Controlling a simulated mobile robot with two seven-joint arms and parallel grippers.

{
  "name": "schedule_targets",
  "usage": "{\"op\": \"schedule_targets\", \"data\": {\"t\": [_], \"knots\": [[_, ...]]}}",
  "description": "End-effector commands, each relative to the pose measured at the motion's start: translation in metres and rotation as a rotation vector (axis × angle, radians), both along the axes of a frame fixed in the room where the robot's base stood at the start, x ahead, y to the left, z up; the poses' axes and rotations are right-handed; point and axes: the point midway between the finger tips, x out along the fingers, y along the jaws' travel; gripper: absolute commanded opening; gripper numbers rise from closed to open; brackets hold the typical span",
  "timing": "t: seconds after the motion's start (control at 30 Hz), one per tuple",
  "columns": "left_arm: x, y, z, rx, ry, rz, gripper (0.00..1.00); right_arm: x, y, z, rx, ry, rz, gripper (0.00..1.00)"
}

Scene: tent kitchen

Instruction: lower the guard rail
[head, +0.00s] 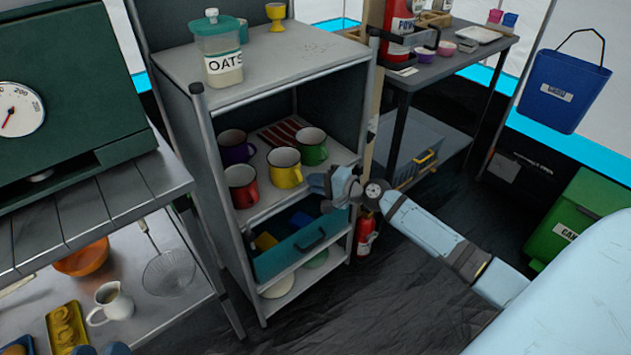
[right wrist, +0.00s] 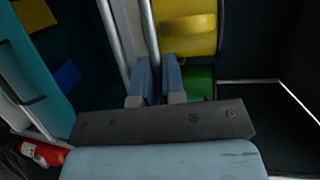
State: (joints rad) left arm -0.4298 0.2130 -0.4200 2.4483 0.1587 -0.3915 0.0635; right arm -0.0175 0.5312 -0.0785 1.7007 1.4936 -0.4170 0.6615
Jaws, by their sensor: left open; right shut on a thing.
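The guard rail (right wrist: 151,28) is a thin grey metal bar in the right wrist view, running along the front of the mug shelf. My right gripper (right wrist: 158,72) has its two blue fingers shut on this bar. In the head view my right gripper (head: 327,184) is at the front right of the mug shelf (head: 262,158), beside the yellow mug (head: 284,168) and green mug (head: 311,146). In the head view the bar is hard to tell from the shelf edge. Two bluish tips at the bottom left look like my left gripper (head: 101,350), apart and empty.
A red mug (head: 241,187) and a purple mug (head: 236,147) also stand on the shelf. A teal bin (head: 290,262) sits below. A fire extinguisher (head: 366,233) stands right of the shelf unit. A wire strainer (head: 168,271) and a cream jug (head: 113,300) are at left.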

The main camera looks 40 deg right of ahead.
Motion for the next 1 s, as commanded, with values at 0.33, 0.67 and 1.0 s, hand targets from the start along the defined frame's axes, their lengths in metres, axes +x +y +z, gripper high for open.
{"op": "schedule_targets", "data": {"t": [0.33,0.67,1.0], "knots": [[0.000,0.000,0.001,-0.001,0.000,0.000,0.43,0.000,0.000,0.001,-0.001,0.000,-0.001,0.34],[0.000,0.000,0.001,-0.002,0.001,0.000,0.43,-0.001,0.000,0.000,0.000,0.003,0.000,0.34],[0.000,0.000,0.039,-0.002,0.001,0.000,0.43,0.000,0.000,0.044,-0.002,0.001,0.001,0.34]]}}
